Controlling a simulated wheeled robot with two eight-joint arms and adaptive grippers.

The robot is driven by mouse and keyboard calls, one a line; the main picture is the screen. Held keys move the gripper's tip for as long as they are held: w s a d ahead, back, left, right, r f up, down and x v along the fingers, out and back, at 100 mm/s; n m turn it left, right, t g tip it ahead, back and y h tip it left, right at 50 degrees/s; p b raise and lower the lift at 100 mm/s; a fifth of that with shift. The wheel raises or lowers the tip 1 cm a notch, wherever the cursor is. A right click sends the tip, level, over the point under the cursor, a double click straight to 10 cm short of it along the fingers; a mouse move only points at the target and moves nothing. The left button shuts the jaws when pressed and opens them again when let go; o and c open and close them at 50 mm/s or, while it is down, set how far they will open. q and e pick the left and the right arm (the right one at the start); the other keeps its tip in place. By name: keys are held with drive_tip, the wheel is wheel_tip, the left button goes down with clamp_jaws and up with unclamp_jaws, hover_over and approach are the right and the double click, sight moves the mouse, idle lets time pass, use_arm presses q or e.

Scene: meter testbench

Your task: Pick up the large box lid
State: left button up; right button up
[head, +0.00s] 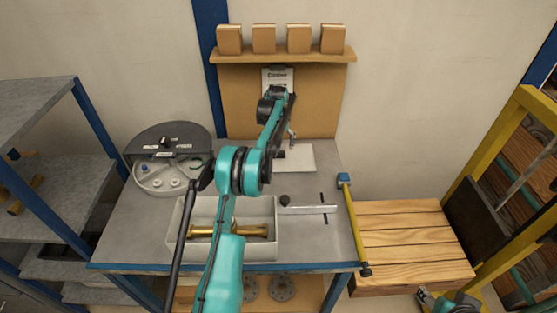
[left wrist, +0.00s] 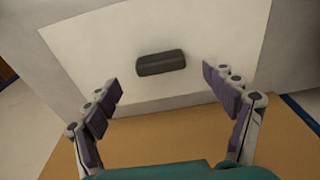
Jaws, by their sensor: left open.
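The large box lid (head: 301,160) is a flat white plate lying at the back of the grey table. In the left wrist view the lid (left wrist: 210,35) fills the upper middle, with a dark bar handle (left wrist: 161,62) standing out from it. My left gripper (head: 291,136) is over the lid's back part in the head view. In the left wrist view its two fingers (left wrist: 163,92) are spread wide and empty, apart from the handle, which lies ahead between their lines. My arm hides part of the lid's surroundings. My right gripper (head: 425,296) shows only partly at the bottom right.
An open white box (head: 272,218) with a brass part (head: 250,231) stands at the table's front. A round grey device (head: 160,178) stands left. A pale bar with a black knob (head: 285,199) lies right of centre. A yellow-handled tool (head: 354,225) lines the right edge.

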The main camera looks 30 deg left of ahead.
sight(277, 152)
use_arm(q)
drive_tip(key=f, duration=0.1)
drive_tip(key=f+b, duration=0.1)
drive_tip(key=f, duration=0.3)
drive_tip(key=shift+w+a, duration=0.2)
drive_tip(key=shift+w, duration=0.1)
drive_tip(key=shift+r, duration=0.15)
drive_tip(key=shift+c, duration=0.5)
drive_tip(key=c, duration=1.2)
drive_tip(key=shift+r, duration=0.15)
